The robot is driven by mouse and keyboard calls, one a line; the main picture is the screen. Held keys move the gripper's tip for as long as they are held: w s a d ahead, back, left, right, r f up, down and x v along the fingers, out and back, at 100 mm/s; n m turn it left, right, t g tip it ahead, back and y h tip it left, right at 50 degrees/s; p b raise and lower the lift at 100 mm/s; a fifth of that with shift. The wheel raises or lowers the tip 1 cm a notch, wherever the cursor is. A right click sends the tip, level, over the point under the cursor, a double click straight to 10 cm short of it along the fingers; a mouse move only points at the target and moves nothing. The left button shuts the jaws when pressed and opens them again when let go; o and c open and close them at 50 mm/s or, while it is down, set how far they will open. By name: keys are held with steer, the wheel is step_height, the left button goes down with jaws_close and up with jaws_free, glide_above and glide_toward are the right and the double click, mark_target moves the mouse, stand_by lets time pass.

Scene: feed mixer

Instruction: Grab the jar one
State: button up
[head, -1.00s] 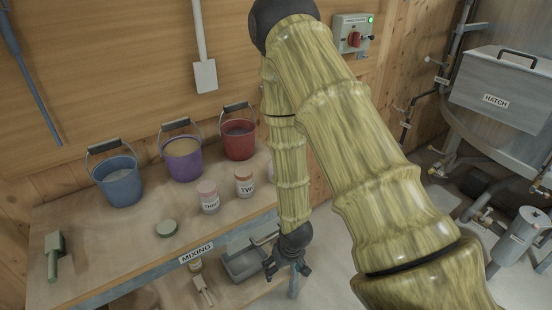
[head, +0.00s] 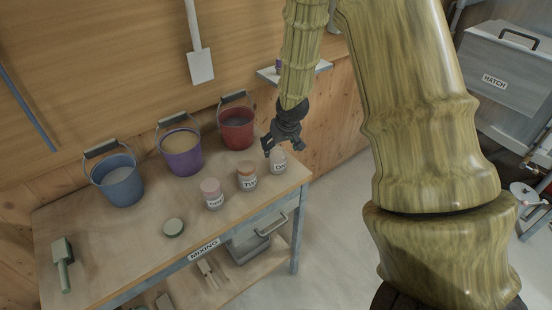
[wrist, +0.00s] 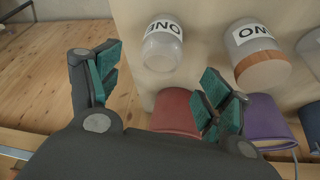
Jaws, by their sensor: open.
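Jar one (head: 279,162), a small pale jar with a white label, stands near the right end of the mixing table, partly hidden by my gripper in the head view. My gripper (head: 284,149) is open and empty, pointing down just above and behind it. In the wrist view, my spread green-padded fingers (wrist: 160,82) have a clear jar (wrist: 163,44) beyond them, its label inverted; I take it for jar one. It is not between the pads. Jar two (head: 246,176), with an orange lid, stands just left of jar one and also shows in the wrist view (wrist: 264,74).
Jar three (head: 212,194) with a pink lid and a green round lid (head: 173,227) are further left. Red (head: 236,134), purple (head: 183,160) and blue (head: 121,187) buckets line the back of the table. A small wall shelf (head: 267,75) is behind my gripper.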

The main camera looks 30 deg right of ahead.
mark_target(279, 151)
steer(key=x, duration=0.3)
steer(key=shift+w+d+p, duration=0.1)
steer(key=shift+d+p, duration=0.05)
steer(key=shift+p, duration=0.15)
steer(key=shift+f, duration=0.35)
steer(key=shift+p+x, duration=1)
steer(key=shift+x, duration=0.6)
steer(key=shift+p+x, duration=0.3)
steer(key=shift+x, duration=0.95)
steer(key=shift+c, duration=0.4)
steer(key=c, duration=1)
